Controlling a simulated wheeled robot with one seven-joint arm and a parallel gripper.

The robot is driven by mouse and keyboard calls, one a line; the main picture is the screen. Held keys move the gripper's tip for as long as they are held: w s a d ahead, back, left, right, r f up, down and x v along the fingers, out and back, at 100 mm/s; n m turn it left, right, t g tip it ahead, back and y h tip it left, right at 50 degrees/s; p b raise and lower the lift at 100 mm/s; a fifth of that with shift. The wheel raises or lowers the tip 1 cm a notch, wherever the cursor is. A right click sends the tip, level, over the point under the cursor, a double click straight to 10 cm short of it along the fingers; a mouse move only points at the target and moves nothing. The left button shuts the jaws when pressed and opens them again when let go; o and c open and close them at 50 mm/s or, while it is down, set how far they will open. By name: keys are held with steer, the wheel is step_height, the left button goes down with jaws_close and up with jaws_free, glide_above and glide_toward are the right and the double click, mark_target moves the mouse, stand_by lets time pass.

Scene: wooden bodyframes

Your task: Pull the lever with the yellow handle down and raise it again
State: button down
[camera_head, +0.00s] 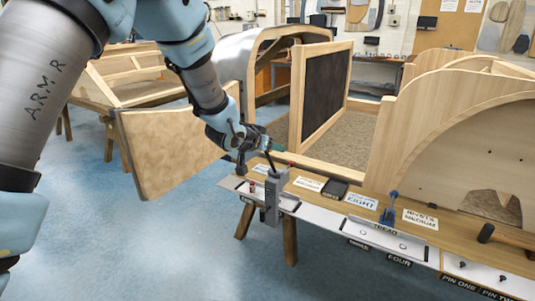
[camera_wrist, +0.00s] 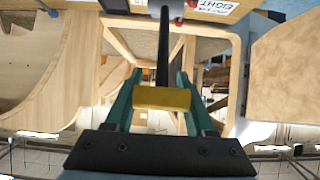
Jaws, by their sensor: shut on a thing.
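The lever is a dark shaft (camera_head: 271,163) rising from a grey box (camera_head: 271,212) on the bench's front edge. In the head view it stands nearly upright, leaning a little left, and its top end is hidden at my gripper (camera_head: 267,146). In the wrist view the yellow handle (camera_wrist: 162,99) lies crosswise between the green fingers of my gripper (camera_wrist: 160,86), and the black shaft (camera_wrist: 163,45) runs away from it. My gripper is shut on the yellow handle. The handle's colour does not show in the head view.
The narrow bench (camera_head: 330,186) carries paper labels, a black tray (camera_head: 335,188), a blue clamp-like part (camera_head: 390,208) and a dark-headed hammer (camera_head: 487,233). Wooden bodyframes stand close behind, with a door panel (camera_head: 175,145) at left. The blue floor in front is clear.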

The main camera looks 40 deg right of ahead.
steer(key=shift+s+a+f, duration=0.15)
steer(key=shift+f, duration=0.4)
stand_by(0.7)
steer(key=c, duration=0.6)
jaws_free()
steer(key=shift+o, duration=1.8)
steer(key=shift+r, duration=0.15)
steer(key=shift+d+r, duration=0.1)
steer(key=shift+d, duration=0.1)
steer(key=shift+a+r, duration=0.15)
steer(key=shift+a, duration=0.1)
steer(key=b+v, duration=0.2)
steer(key=v, duration=0.8)
steer(key=shift+b, duration=0.3)
